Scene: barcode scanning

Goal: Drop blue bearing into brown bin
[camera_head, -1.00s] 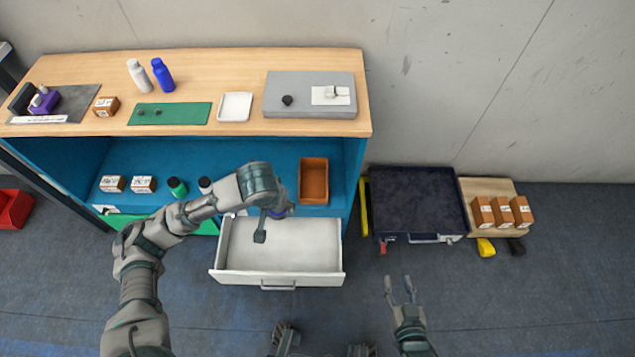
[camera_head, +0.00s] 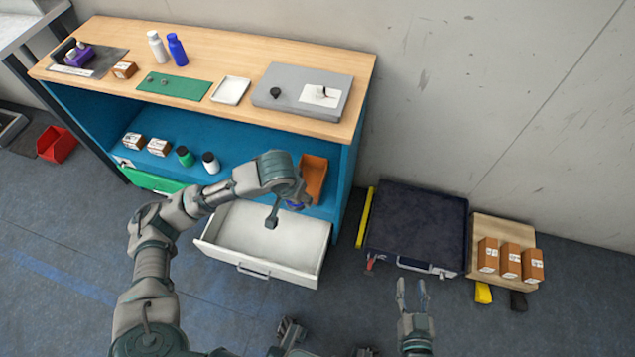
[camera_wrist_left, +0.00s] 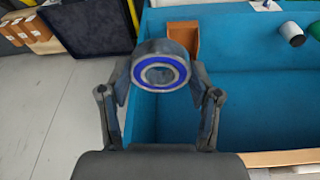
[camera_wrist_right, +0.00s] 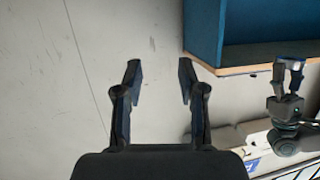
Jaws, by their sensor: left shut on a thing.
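The blue bearing (camera_wrist_left: 160,74) is a grey ring with a blue band, held between the fingers of my left gripper (camera_wrist_left: 160,82) in the left wrist view. In the head view the left gripper (camera_head: 287,200) is in front of the shelf, above the open drawer, and the bearing is mostly hidden by the hand. The brown bin (camera_head: 314,172) sits at the right end of the blue shelf, just beyond the left gripper; it also shows behind the bearing in the left wrist view (camera_wrist_left: 184,36). My right gripper (camera_head: 412,290) is open and empty.
An open white drawer (camera_head: 262,240) juts out below the shelf (camera_head: 225,150). Bottles and small boxes stand on the shelf's left. A dark case (camera_head: 415,225) and a wooden board with brown boxes (camera_head: 510,260) lie on the floor to the right.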

